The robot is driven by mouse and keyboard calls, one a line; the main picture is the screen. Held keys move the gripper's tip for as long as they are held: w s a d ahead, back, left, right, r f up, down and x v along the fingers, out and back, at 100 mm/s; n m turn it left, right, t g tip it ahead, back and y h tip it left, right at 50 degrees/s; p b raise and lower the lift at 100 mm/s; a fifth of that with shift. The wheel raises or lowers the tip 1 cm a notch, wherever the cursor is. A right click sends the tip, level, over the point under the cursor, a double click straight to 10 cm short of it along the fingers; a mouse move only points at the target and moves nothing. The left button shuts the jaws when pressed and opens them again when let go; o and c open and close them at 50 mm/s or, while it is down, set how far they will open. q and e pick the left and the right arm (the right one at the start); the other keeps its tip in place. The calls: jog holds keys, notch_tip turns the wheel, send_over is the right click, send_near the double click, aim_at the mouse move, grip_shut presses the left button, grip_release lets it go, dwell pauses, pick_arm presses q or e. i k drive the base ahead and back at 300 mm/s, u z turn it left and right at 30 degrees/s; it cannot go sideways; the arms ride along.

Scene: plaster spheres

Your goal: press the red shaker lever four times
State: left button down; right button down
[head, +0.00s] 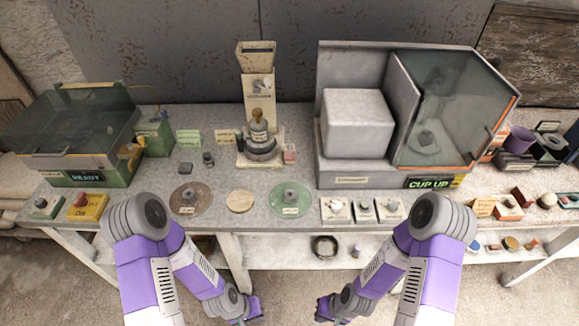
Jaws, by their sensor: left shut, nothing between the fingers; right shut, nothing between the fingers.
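A small red and pale piece (289,154) stands at the right of the tall beige dispenser (258,90) at the back middle of the bench; it may be the red shaker lever, but it is too small to tell. A grey, rounded base (261,147) with a tan knob above it sits at the dispenser's foot. My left gripper (254,311) and my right gripper (322,311) are both shut and empty. They hang low in front of the bench, well apart from the dispenser, with a gap between them.
A large grey cabinet (350,175) with a glass front stands right of the dispenser. A green glass-topped box (105,176) stands left. Round discs (291,198) and switch boxes (337,210) line the front. A yellow box (88,208) has a red button.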

aim_at(288, 156)
jog(key=z, duration=0.9)
jog(key=i, duration=0.6)
jog(key=u, duration=1.65)
